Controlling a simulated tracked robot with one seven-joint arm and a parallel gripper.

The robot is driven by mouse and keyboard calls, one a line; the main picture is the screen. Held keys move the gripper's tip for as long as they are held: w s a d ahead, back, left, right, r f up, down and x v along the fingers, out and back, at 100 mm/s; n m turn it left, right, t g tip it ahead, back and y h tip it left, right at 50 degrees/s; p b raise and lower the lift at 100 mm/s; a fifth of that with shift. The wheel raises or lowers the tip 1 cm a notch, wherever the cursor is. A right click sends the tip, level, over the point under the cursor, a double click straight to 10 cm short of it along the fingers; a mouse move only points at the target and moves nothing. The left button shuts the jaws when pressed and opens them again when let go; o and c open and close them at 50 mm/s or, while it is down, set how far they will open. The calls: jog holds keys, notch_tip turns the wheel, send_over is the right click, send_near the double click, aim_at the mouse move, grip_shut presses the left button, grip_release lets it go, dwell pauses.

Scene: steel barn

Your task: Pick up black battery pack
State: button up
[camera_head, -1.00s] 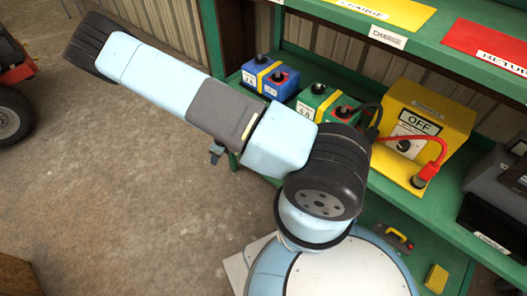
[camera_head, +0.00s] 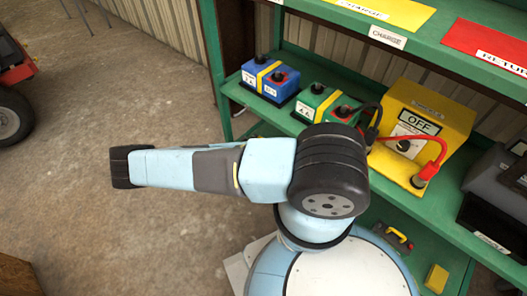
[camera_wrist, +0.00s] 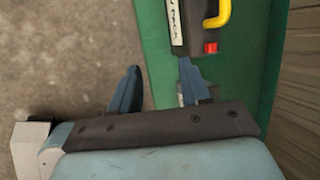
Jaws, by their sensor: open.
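A black battery pack (camera_wrist: 193,30) with a yellow handle, a white label and a red button shows at the top of the wrist view, cut off by the frame edge. It lies on a green shelf surface. A dark pack with a yellow handle (camera_head: 393,236) also shows on the lower shelf in the head view, partly hidden by my body. My gripper (camera_wrist: 159,65) is open and empty. Its right finger is close to the pack's near end; I cannot tell if they touch. The left finger is over the floor, left of the shelf edge. The head view hides my gripper.
The green shelf (camera_wrist: 228,95) borders a corrugated wall. On the middle shelf stand a blue battery (camera_head: 270,79), a green battery (camera_head: 325,102) and a yellow charger box (camera_head: 425,112) with cables. A yellow block (camera_head: 436,278) lies on the lower shelf.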

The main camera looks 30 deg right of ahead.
jog(key=d, duration=0.1)
send_near(263, 139)
jog(key=x, duration=0.5)
jog(key=shift+s+f, duration=0.2)
jog(key=shift+f, duration=0.2)
jog(key=shift+x, duration=2.55)
jog(key=shift+w+d, duration=0.1)
jog(key=shift+c, duration=0.3)
grip_shut()
jog(key=shift+r, duration=0.1)
